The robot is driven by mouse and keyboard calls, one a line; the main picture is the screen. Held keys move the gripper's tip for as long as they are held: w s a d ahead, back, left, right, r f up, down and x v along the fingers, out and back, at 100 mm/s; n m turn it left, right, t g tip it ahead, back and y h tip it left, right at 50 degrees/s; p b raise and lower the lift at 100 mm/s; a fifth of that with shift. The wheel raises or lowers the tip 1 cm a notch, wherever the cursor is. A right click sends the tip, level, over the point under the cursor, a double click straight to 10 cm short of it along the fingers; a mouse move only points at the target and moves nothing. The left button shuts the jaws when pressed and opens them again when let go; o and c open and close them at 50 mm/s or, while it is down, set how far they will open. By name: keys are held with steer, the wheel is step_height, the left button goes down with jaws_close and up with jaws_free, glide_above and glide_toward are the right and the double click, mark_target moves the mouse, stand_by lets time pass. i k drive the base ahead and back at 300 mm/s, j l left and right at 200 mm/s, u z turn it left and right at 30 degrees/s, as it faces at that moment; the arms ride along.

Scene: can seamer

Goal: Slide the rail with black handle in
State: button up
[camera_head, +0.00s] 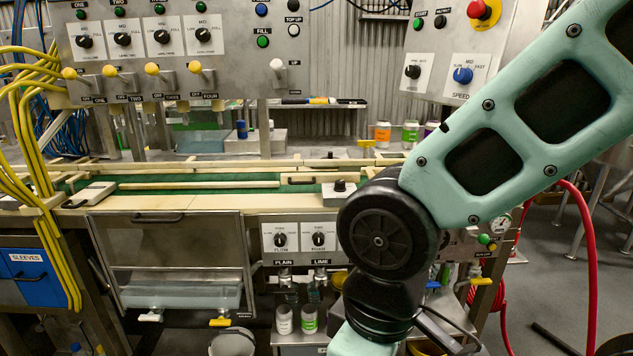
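A long pale rail (215,186) runs left to right along the green conveyor belt (255,177). A small dark handle (300,181) shows near its right part, by the back of the belt. It is too small to tell whether this handle belongs to that rail or to the one behind it. A white block with a black knob (339,186) sits at the right of the line. A pale block with a dark bar (88,195) lies at the left end. My arm crosses the right side and hides the line's right end. My gripper is out of view below the frame.
A control panel (135,62) with yellow-tipped levers hangs above the line. A second panel (462,55) with a red stop button stands at the right. A clear-fronted cabinet (175,262) is below the line. A red hose (590,255) hangs at the right.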

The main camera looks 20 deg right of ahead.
mark_target(305, 179)
steer(key=i+j, duration=0.85)
